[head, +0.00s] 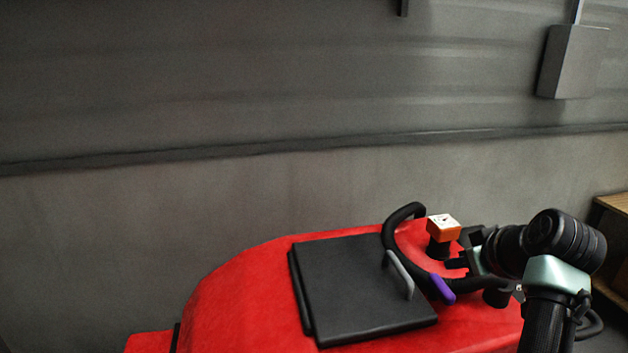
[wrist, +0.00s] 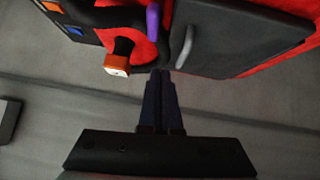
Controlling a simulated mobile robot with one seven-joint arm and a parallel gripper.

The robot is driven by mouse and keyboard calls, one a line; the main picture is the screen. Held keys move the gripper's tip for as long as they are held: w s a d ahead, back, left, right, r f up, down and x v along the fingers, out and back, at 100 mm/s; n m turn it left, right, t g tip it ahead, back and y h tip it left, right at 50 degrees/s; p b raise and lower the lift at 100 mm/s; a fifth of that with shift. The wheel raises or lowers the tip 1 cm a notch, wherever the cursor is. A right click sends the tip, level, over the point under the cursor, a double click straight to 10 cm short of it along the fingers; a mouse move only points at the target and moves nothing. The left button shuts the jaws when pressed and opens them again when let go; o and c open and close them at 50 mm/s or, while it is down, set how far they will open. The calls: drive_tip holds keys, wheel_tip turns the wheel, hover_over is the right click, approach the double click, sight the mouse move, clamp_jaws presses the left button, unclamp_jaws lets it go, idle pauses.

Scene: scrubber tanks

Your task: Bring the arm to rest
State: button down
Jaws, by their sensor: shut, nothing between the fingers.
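My arm reaches in from the right in the head view, bent over the right end of a red scrubber machine (head: 255,275). My gripper (head: 456,262) is beside the black looped handlebar (head: 398,217) and below an orange and white block (head: 443,227) on a black post. In the wrist view my gripper's two dark fingers (wrist: 161,73) are together with nothing between them. The orange and white block (wrist: 117,65) is to their left there, and a purple grip (wrist: 153,22) is above them. Whether the fingers touch the handlebar I cannot tell.
A black lid (head: 350,285) with a grey handle (head: 399,275) lies on the red body, left of my gripper. A ribbed grey wall (head: 200,90) stands behind, with a grey box (head: 573,62) on it. A wooden shelf (head: 612,204) is at the right edge.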

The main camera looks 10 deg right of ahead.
drive_tip(key=w+a+r+t+h, duration=0.15)
drive_tip(key=a+r+t, duration=0.85)
drive_tip(key=a+r, duration=1.05)
drive_tip(key=s+a+r+t+y, duration=0.1)
drive_tip(key=s+a+r+t, duration=0.3)
drive_tip(key=s+a+r, duration=0.2)
drive_tip(key=s+a+r+t+y, duration=0.1)
drive_tip(key=s+a+r+t, duration=0.3)
drive_tip(key=s+r, duration=0.7)
drive_tip(key=s+a, duration=0.2)
drive_tip(key=shift+s+a+m, duration=0.15)
drive_tip(key=shift+a+m, duration=0.2)
drive_tip(key=shift+m, duration=0.05)
